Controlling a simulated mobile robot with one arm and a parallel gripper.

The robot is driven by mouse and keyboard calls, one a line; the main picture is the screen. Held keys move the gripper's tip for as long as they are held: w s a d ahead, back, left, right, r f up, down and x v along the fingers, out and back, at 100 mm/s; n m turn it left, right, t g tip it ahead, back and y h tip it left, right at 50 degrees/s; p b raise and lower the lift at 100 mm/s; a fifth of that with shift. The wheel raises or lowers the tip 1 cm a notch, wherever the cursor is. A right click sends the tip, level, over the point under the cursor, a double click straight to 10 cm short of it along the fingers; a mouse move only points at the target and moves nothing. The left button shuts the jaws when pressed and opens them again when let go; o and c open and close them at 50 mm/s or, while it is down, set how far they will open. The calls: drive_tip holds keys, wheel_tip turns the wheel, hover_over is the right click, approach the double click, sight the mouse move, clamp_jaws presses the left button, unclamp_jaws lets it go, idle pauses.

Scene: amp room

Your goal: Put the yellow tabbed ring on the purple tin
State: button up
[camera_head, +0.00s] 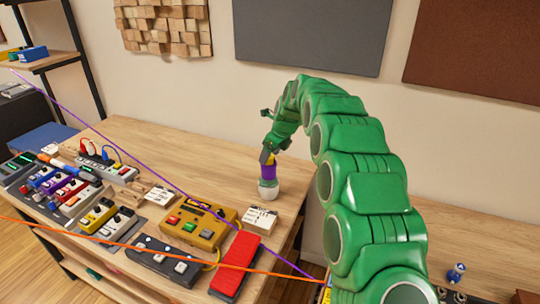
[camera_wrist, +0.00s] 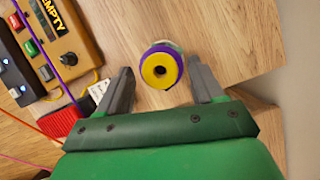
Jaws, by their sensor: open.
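The yellow tabbed ring (camera_wrist: 160,70) lies on top of the purple tin (camera_wrist: 152,49), with its dark hole facing my wrist camera. I cannot make out its tab. In the head view the purple tin (camera_head: 267,172) stands upright on a whitish rounded thing (camera_head: 268,190), and a bit of yellow ring (camera_head: 267,158) shows above it. My gripper (camera_wrist: 161,68) is open and empty, its two grey fingers on either side of the ring and apart from it. In the head view my gripper (camera_head: 271,148) is right above the stack and partly hides the ring.
A gold-brown pedal (camera_head: 199,226), a white card (camera_head: 260,219) and a red pedal (camera_head: 236,264) lie in front of the stack. Several more pedals crowd the left side. The wooden table (camera_head: 180,150) is clear behind it. Purple and orange cables cross the head view.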

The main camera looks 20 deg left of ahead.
drive_tip(key=v, duration=1.1)
drive_tip(key=shift+d+r, duration=0.15)
drive_tip(key=s+d+r+n+g+h, duration=0.1)
drive_tip(key=s+d+r+n, duration=0.35)
drive_tip(key=s+d, duration=0.8)
drive_tip(key=s+d+r+n+h, duration=0.1)
drive_tip(key=s+d+n, duration=0.7)
drive_tip(key=d, duration=0.8)
drive_tip(key=s+d+f+n, duration=0.2)
drive_tip(key=s+d, duration=0.3)
drive_tip(key=s, duration=0.5)
drive_tip(key=s+d+f+n+g+h, duration=0.1)
drive_tip(key=s+d, duration=0.4)
drive_tip(key=s, duration=0.5)
drive_tip(key=s+d+f+n+h, duration=0.1)
drive_tip(key=s+d+f+n, duration=0.2)
drive_tip(key=s, duration=0.7)
drive_tip(key=shift+d+f+n+g, duration=0.35)
drive_tip(key=shift+d+n+g, duration=0.05)
drive_tip(key=shift+d+n, duration=0.8)
